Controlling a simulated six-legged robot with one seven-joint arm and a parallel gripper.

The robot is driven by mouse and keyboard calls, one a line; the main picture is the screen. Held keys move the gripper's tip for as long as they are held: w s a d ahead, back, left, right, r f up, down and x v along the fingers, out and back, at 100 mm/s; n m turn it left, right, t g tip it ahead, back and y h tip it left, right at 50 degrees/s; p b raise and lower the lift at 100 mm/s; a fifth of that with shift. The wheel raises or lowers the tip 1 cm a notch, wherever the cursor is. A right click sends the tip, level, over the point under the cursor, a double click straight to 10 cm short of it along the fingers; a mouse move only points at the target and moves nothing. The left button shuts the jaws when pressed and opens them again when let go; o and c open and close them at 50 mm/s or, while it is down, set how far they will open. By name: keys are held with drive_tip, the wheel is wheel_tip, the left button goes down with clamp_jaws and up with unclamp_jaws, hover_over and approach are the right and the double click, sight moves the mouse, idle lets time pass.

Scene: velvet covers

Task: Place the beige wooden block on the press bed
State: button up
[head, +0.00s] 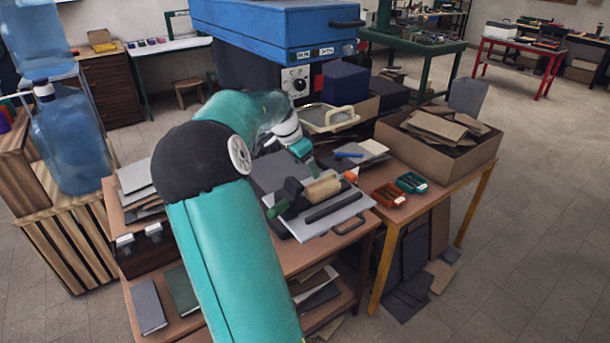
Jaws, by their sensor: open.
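My gripper (298,146) is at the end of my teal arm, in front of the blue press. Only a little of it shows, mostly its teal end. My arm hides the rest, and I see nothing held. A beige, rounded wooden piece (322,187) lies among dark tools on a grey plate; it may be the block, but its shape is unclear. The plate (303,231) has a dark front handle and lies at the table's front edge, nearer than my gripper. The blue press (270,27) stands behind, with RUN and OPEN labels. I cannot clearly make out its bed.
A cream-handled tray (318,124) lies right of my gripper. Orange (388,196) and teal (411,183) small trays stand on the right. A cardboard box (455,163) of brown sheets is beyond them. Blue water bottles (68,150) stand at left. The floor at right is clear.

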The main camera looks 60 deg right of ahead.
drive_tip(key=shift+a+r, duration=0.1)
drive_tip(key=shift+r, duration=0.1)
drive_tip(key=shift+w, duration=0.1)
drive_tip(key=w+a+r+n+t+y, duration=0.2)
drive_tip(key=w+a+r+n+t, duration=0.3)
drive_tip(key=a, duration=1.1)
drive_tip(key=w+a+r+n+y, duration=0.15)
drive_tip(key=a+n, duration=0.55)
drive_tip(key=a, duration=0.9)
drive_tip(key=s+a+n+t, duration=0.1)
drive_tip(key=s+a+n, duration=0.2)
drive_tip(key=a, duration=0.4)
drive_tip(key=s+a+n, duration=0.3)
drive_tip(key=a+n, duration=0.1)
drive_tip(key=a, duration=0.3)
drive_tip(key=s+a+f+n+t, duration=0.1)
drive_tip(key=s+a+n, duration=0.2)
drive_tip(key=a, duration=0.4)
drive_tip(key=shift+s+a+n+t, duration=0.2)
drive_tip(key=shift+a+n+t, duration=0.15)
drive_tip(key=shift+n, duration=0.35)
drive_tip(key=shift+y, duration=0.25)
